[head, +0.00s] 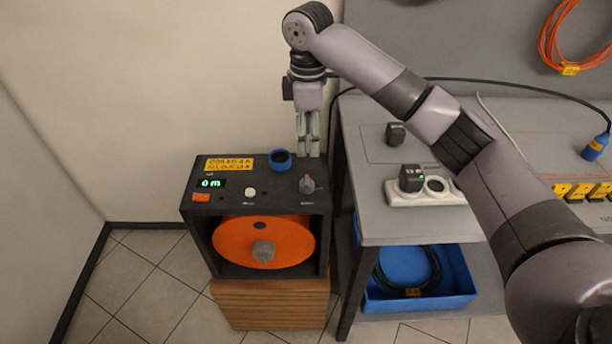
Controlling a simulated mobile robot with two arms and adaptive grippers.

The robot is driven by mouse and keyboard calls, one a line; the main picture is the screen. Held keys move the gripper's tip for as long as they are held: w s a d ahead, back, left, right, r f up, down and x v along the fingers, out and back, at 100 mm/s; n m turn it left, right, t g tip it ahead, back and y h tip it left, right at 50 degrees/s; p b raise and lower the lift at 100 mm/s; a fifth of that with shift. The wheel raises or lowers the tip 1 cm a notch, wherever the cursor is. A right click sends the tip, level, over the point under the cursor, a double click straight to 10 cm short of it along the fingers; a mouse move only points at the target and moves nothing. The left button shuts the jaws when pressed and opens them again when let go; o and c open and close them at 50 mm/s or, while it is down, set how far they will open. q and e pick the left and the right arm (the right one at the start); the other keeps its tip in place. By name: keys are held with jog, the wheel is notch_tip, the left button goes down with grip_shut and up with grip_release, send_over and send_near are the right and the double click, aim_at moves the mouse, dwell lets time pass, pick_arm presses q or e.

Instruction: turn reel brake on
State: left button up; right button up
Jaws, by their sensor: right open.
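The reel unit (196,225) is a dark box with an orange reel (240,240) in its open front, standing on a wooden block. Its top panel carries a grey knob (307,184) at the right, a white button (250,192), a green display (211,183) reading "0 m", and an orange switch (201,197). Small labels by the controls are too blurred to read. My right gripper (308,152) points down above the back right of the panel, just behind the grey knob, with its fingers close together and nothing seen between them. My left gripper is not in view.
A blue ring (280,160) sits at the panel's back edge. A grey workbench (385,225) stands close on the right, with a white power strip (404,198) and black plugs. A blue bin (460,290) with a coiled cable sits below. Floor at the left is clear.

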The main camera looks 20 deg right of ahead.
send_near(307, 180)
notch_tip(307, 180, down, 7)
jog(key=shift+r+p, duration=0.1)
jog(key=shift+p, duration=0.2)
notch_tip(307, 180, down, 2)
jog(key=shift+f, duration=0.55)
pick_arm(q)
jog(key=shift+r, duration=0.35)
pick_arm(e)
jog(key=shift+c, duration=0.6)
